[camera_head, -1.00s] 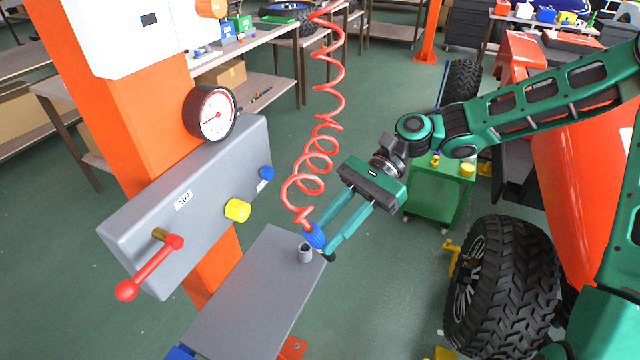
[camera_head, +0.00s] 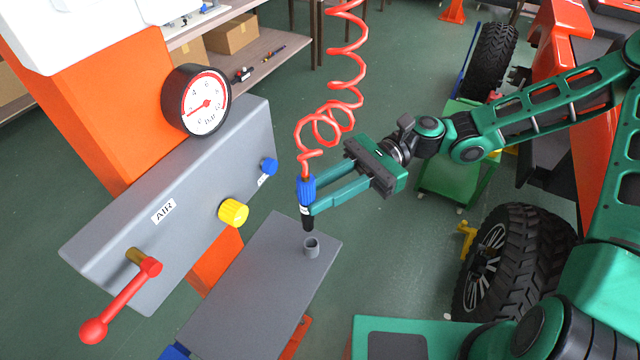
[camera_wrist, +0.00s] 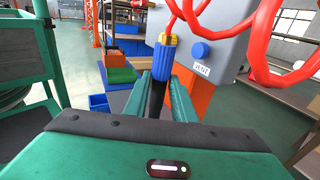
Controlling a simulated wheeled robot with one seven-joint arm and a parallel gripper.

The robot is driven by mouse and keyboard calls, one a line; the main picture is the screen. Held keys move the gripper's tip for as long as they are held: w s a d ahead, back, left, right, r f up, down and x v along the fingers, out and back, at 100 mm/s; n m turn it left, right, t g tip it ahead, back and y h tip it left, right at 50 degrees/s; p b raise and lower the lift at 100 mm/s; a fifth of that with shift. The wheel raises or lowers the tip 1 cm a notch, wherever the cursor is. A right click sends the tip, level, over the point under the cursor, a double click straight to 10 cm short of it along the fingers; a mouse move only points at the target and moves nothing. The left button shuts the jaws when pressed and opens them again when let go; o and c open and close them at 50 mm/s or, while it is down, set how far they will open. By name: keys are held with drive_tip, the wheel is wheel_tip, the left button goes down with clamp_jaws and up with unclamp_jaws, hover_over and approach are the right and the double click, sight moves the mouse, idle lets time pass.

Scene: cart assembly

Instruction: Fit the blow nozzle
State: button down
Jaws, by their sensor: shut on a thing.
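My gripper (camera_head: 309,195) is shut on a blue hose end with a black tip, the blow nozzle (camera_head: 307,188), at the end of the red coiled hose (camera_head: 345,85). The nozzle hangs about upright, its black tip above and slightly left of a small grey cup-like holder (camera_head: 311,246) on the grey shelf (camera_head: 250,300). In the wrist view the blue nozzle (camera_wrist: 163,62) stands between the fingers, with the coil above it. The air panel (camera_head: 180,205) carries a yellow knob (camera_head: 233,212), a blue button (camera_head: 269,166) and a red lever (camera_head: 120,300).
A large tyre (camera_head: 510,260) and a green cart (camera_head: 450,175) stand to the right. The air above the shelf is clear apart from the nozzle.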

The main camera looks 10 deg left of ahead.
sight(312, 228)
drive_tip(key=f, duration=0.4)
drive_tip(key=shift+d+f, duration=0.15)
drive_tip(key=shift+d, duration=0.1)
idle(0.7)
drive_tip(key=shift+f, duration=2.25)
drive_tip(key=c, duration=1.4)
unclamp_jaws()
